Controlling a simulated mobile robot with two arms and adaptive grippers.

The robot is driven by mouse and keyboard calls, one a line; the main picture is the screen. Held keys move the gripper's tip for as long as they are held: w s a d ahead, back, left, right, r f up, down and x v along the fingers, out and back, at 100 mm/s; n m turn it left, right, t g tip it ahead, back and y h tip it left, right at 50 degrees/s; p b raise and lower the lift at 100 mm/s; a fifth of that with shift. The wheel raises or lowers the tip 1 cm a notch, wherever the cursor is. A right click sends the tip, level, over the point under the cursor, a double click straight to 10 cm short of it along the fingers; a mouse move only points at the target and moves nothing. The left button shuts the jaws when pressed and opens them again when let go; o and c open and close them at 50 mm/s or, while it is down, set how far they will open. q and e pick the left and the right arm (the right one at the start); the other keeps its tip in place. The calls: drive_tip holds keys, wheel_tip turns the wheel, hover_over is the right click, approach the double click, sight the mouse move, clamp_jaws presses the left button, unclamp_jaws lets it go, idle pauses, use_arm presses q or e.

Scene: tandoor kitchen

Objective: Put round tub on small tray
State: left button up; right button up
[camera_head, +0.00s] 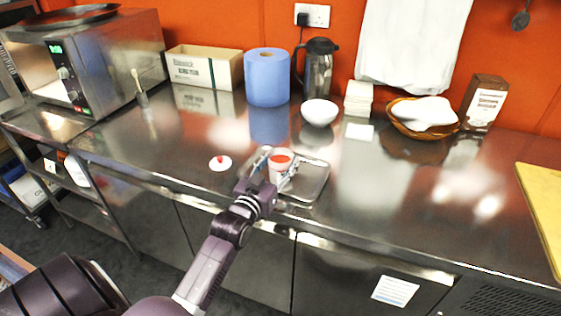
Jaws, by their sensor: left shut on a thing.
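The round tub (280,161) is a small white tub with red contents showing at its open top. My left gripper (277,172) is shut on it, with a finger on each side. The small tray (313,183) is a shallow metal tray on the steel counter near its front edge. The tub is over the left part of the tray; whether its base touches the tray is hidden by my gripper. A white lid with a red knob (220,163) lies on the counter left of the tray. My right gripper does not show.
A white bowl (319,112), blue paper roll (267,78), steel jug (318,70) and cardboard box (204,66) stand behind. A basket with a white cloth (424,112) is at the back right. A yellow board (543,205) lies far right. The counter right of the tray is clear.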

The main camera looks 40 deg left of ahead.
use_arm(q)
drive_tip(key=o, duration=1.3)
drive_tip(key=shift+o, duration=0.5)
drive_tip(key=s+d+b, duration=0.1)
drive_tip(key=s+d, duration=0.1)
drive_tip(key=s, duration=1)
drive_tip(key=shift+w, duration=0.1)
drive_tip(key=shift+d, duration=0.1)
